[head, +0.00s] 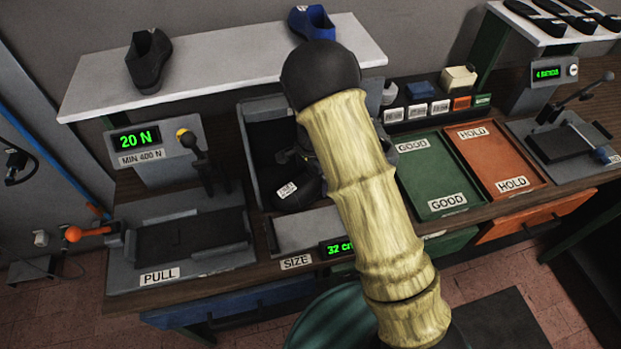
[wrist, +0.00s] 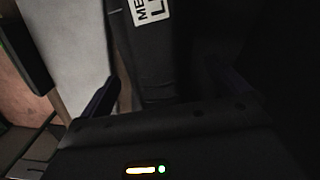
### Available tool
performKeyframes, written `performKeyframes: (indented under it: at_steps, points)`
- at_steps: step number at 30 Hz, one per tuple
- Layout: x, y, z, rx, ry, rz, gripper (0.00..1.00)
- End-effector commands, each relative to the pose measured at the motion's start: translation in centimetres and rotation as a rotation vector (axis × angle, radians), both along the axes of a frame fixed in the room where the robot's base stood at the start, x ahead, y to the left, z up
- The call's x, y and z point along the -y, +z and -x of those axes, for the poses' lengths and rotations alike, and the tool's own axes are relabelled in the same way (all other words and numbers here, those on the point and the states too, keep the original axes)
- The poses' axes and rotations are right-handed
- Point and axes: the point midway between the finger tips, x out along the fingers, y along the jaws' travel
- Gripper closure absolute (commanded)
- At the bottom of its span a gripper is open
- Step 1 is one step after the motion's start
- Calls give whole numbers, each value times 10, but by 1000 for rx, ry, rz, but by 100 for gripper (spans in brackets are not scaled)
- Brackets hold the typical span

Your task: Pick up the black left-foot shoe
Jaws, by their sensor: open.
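A black shoe (head: 305,190) with a white label lies at the front of the dark grey bin (head: 255,108), partly hidden behind my arm. In the wrist view the labelled black shoe (wrist: 155,60) shows close up; its label reads "ME" and "L", cut off by the frame edge. My gripper (wrist: 163,78) is open, with one finger on each side of the dark shoe surface. I cannot tell whether the fingers touch it. In the head view my arm hides most of the gripper.
A dark shoe (head: 148,62) and a blue shoe (head: 312,22) stand on the white shelf (head: 215,62) above. The pull station (head: 190,240) is left of the bin. Green (head: 437,185) and orange (head: 500,160) trays lie to the right. The size plate (head: 305,232) is in front.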

Motion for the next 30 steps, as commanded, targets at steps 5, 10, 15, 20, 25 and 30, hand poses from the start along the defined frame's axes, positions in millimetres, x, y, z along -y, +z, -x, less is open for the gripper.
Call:
performKeyframes:
  at_steps: [5, 10, 15, 20, 25, 30]
  points:
    - [-3, -2, 0, 2, 5, -1, 0]
    - [-4, -2, 1, 2, 8, -1, 0]
    - [-5, -2, 1, 2, 8, -1, 0]
    - [-4, -2, 1, 2, 7, -1, 22]
    - [-4, -2, 1, 2, 6, -1, 55]
    - [-3, -1, 0, 3, 5, -1, 65]
